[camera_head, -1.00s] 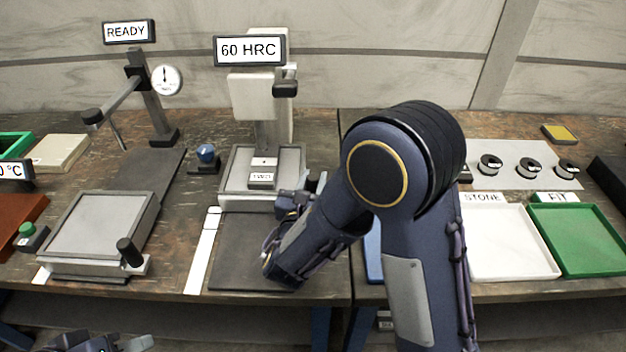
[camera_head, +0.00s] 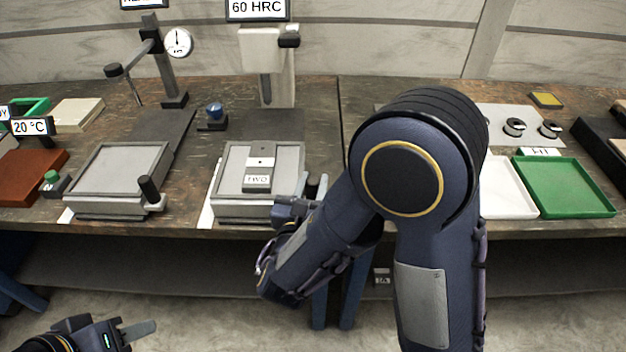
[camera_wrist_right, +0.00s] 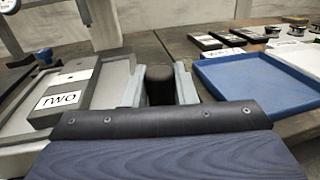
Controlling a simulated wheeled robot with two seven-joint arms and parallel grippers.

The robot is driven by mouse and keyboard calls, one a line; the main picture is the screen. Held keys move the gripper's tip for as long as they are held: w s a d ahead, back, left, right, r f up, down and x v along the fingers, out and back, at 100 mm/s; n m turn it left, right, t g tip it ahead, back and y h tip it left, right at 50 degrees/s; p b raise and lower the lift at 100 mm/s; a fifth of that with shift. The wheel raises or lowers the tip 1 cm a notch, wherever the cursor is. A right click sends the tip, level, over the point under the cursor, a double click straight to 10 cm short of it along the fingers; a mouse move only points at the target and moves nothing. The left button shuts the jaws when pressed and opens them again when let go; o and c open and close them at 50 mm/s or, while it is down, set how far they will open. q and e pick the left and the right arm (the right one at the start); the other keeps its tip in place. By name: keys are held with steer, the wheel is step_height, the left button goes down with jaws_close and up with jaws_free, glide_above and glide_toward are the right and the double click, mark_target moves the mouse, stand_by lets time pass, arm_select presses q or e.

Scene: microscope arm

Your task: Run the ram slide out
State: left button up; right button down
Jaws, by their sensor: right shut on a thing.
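The ram slide (camera_head: 224,204), a grey rimmed plate, stands at the bench's front edge, well forward of the 60 HRC tester's column (camera_head: 278,85). A grey block labelled TWO (camera_head: 257,183) sits on it and also shows in the wrist view (camera_wrist_right: 62,98). My right gripper (camera_head: 308,195) is at the slide's right side. In the wrist view its two fingers are shut on a black knob (camera_wrist_right: 160,84). My left gripper (camera_head: 125,332) hangs low at the bottom left, away from the bench; its jaw opening is unclear.
A second grey plate with a black handle (camera_head: 150,189) stands to the left. A blue knob (camera_head: 214,110) is behind. A blue tray (camera_wrist_right: 262,85) lies right of my right gripper, with a green tray (camera_head: 565,188) further right. Dark bench top is bare behind the slide.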

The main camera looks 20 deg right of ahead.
steer(key=shift+s+a+f, duration=0.1)
steer(key=shift+s+f, duration=0.05)
steer(key=c, duration=1.5)
jaws_free()
steer(key=o, duration=0.3)
steer(key=shift+s, duration=0.2)
steer(key=shift+w, duration=0.1)
steer(key=v, duration=0.8)
steer(key=shift+b, duration=0.3)
steer(key=shift+w, duration=0.1)
